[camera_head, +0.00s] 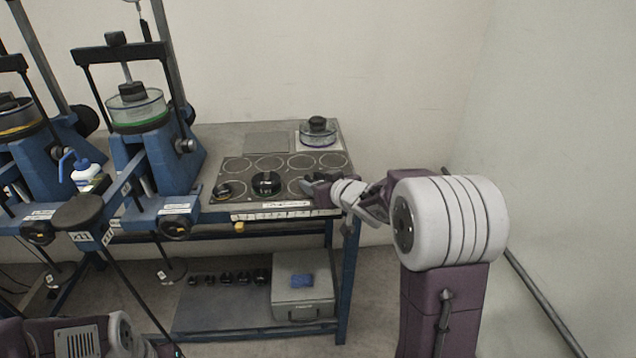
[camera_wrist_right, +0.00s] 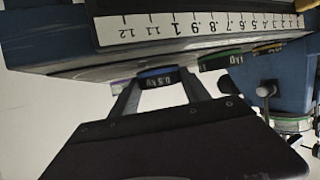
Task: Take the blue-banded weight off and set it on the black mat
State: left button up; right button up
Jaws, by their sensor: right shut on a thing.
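The blue-banded weight (camera_wrist_right: 158,78), marked 0.5 kg, is between the fingers of my right gripper in the wrist view. In the head view my right gripper (camera_head: 312,187) is low over the front right of the black mat (camera_head: 240,169), which has several ringed places; the weight is mostly hidden there by the fingers. I cannot tell whether it touches the mat. A green-banded weight (camera_wrist_right: 220,60) stands beside it. My left gripper is not in view; only part of that arm shows at the lower left.
A round clear-walled pan (camera_head: 318,133) with a dark top stands behind the mat. Lever frames with a green-banded dish (camera_head: 138,112) and a yellow-banded dish (camera_head: 17,117) stand at the left. A ruler (camera_head: 271,214) runs along the bench's front edge. A grey case (camera_head: 303,300) sits on the lower shelf.

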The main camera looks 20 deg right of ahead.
jog(key=shift+f+b, duration=0.3)
jog(key=shift+f, duration=0.1)
dwell(0.3)
jog(key=o, duration=1.7)
jog(key=shift+o, duration=0.2)
jog(key=shift+f, duration=0.1)
jog(key=shift+s+d+r, duration=0.1)
jog(key=shift+s+r, duration=0.15)
jog(key=shift+s, duration=0.05)
jog(key=a+p+v, duration=0.1)
jog(key=p+v, duration=0.2)
jog(key=v, duration=0.5)
jog(key=shift+s+d, duration=0.25)
jog(key=shift+d, duration=0.2)
